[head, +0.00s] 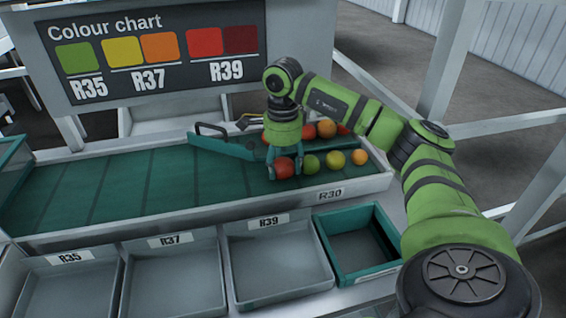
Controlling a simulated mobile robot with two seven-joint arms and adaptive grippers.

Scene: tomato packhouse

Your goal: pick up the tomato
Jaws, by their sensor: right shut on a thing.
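A red tomato (284,168) is on the green belt near its right end, in the jaws of my right gripper (285,172). The gripper points down and is shut on the red tomato, with a finger on each side. To the right of it, a green tomato (311,163), a yellow tomato (335,159) and an orange tomato (360,157) sit in a row. Behind them are several more red and orange tomatoes, one an orange tomato (326,128), partly hidden by my arm. I cannot tell whether the held tomato touches the belt. My left gripper is out of view.
Grey trays stand in front of the belt, marked R35 (64,282), R37 (170,262) and R39 (272,242). A green-rimmed crate (345,218) stands to their right. A green diverter bar (228,147) crosses the belt. A colour chart (155,50) stands behind. The belt's left part is clear.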

